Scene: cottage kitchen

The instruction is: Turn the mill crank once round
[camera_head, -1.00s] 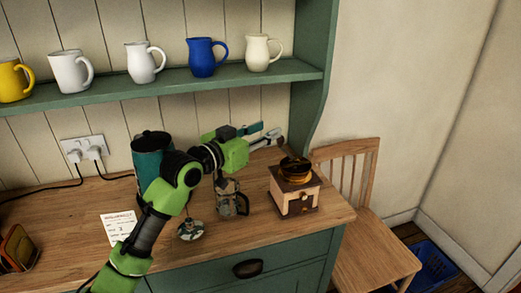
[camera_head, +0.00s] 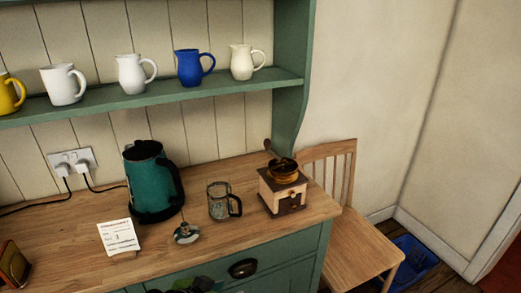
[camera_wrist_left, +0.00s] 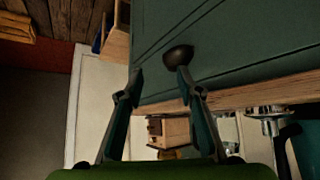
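The mill (camera_head: 283,191) stands on the right end of the wooden worktop, a pale wooden box with a dark base and a brass top. Its crank (camera_head: 272,152) reaches up from the top towards the back left, its knob clear of any gripper. In the left wrist view the mill (camera_wrist_left: 170,131) shows beyond my fingers, partly hidden by one. My left gripper (camera_wrist_left: 160,75) is open and empty, in front of the green cabinet. My right gripper is not in view.
A glass press jug (camera_head: 218,203) stands left of the mill, with a plunger lid (camera_head: 187,234) in front. A teal kettle (camera_head: 151,188) and a paper card (camera_head: 118,237) are further left. A chair (camera_head: 362,248) stands right. The drawer handle (camera_head: 243,268) is below.

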